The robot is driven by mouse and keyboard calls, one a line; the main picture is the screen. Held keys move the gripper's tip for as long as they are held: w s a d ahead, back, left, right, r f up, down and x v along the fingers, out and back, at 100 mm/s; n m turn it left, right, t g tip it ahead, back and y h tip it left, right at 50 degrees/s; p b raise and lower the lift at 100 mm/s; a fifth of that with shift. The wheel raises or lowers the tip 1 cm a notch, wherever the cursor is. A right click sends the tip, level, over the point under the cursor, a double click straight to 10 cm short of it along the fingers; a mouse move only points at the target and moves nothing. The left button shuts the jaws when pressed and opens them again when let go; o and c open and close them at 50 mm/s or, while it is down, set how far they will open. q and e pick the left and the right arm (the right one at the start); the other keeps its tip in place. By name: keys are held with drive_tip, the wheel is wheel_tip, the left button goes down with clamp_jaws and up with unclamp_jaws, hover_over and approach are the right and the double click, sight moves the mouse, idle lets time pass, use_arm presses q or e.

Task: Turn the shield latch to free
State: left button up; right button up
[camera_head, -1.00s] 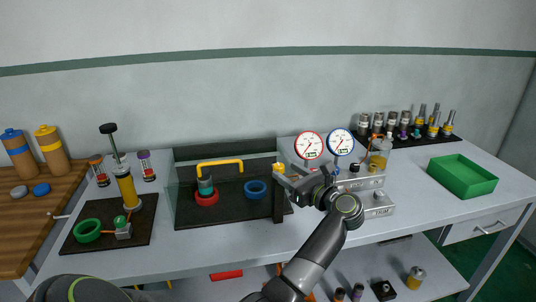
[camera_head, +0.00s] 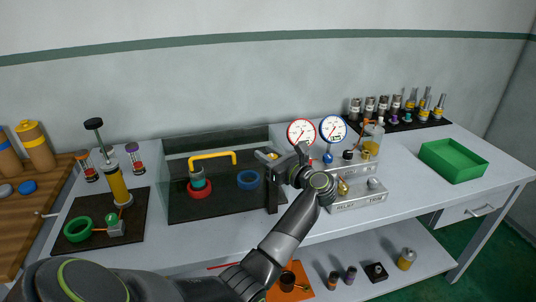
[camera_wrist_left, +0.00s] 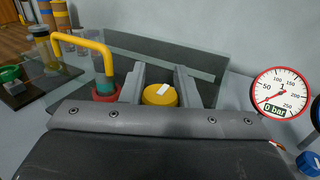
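The shield latch shows as a round yellow knob with a white bar mark in the left wrist view (camera_wrist_left: 160,95). In the head view the latch (camera_head: 268,153) sits atop a dark post (camera_head: 272,190) at the right end of the clear shield, partly hidden by my gripper. My left gripper (camera_head: 279,163) is at the latch. In the left wrist view its two fingers (camera_wrist_left: 160,86) stand apart, one on each side of the knob, with a visible gap to it. The white mark lies at a slant. My right gripper is not in view.
Behind the shield, a yellow pipe handle (camera_head: 212,155), a red ring (camera_head: 199,190) and a blue ring (camera_head: 249,180) sit on a dark tray. Two gauges (camera_head: 301,132) and a valve block (camera_head: 358,195) stand close right. A green bin (camera_head: 453,160) is far right.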

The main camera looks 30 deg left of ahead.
use_arm(q)
drive_tip(key=shift+c, duration=1.4)
